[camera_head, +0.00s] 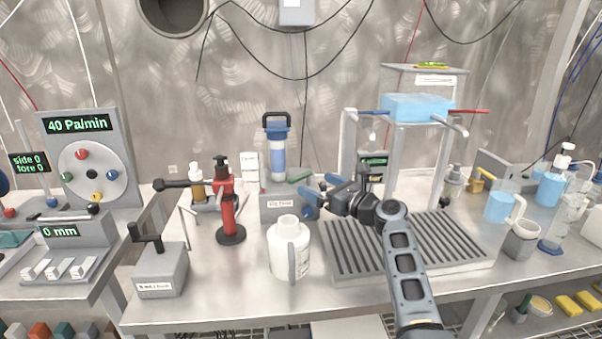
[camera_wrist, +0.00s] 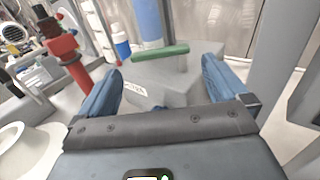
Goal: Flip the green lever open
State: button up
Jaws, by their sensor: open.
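The green lever (camera_head: 301,175) is a short green bar on top of the grey filter unit (camera_head: 277,205), to the right of its blue cartridge (camera_head: 277,158). In the wrist view the green lever (camera_wrist: 160,51) lies roughly across the picture, on a thin stem above the grey unit (camera_wrist: 190,82). My gripper (camera_head: 308,200) is open, with its blue fingers just in front of and below the lever in the head view. In the wrist view my gripper (camera_wrist: 170,85) has one finger on each side, and the lever shows beyond and between them, apparently untouched.
A white jug (camera_head: 289,249) stands in front of the unit, and a red stand (camera_head: 228,210) is to its left. A slatted drain tray (camera_head: 345,262) lies under my arm. A clear frame with a blue tank (camera_head: 417,107) rises to the right.

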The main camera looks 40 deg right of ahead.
aim_at(303, 178)
jog(key=w, duration=0.7)
jog(key=shift+w+a+b, duration=0.2)
jog(key=shift+a+b, duration=0.05)
jog(key=shift+b, duration=0.05)
jog(key=shift+c, duration=0.3)
jog(key=c, duration=1.1)
jog(key=shift+s+d+f+n+y+b, duration=0.15)
jog(key=shift+n+y+b, duration=0.3)
jog(key=shift+y, duration=0.35)
jog(key=shift+s+n+g+y+b, duration=0.15)
jog(key=shift+n+g+y, duration=0.1)
jog(key=shift+n+y, duration=0.4)
jog(key=shift+s+n+g+y+b, duration=0.15)
jog(key=shift+n+g+y, duration=0.2)
jog(key=shift+y, duration=0.5)
jog(key=o, duration=1.2)
jog(key=shift+c, duration=0.2)
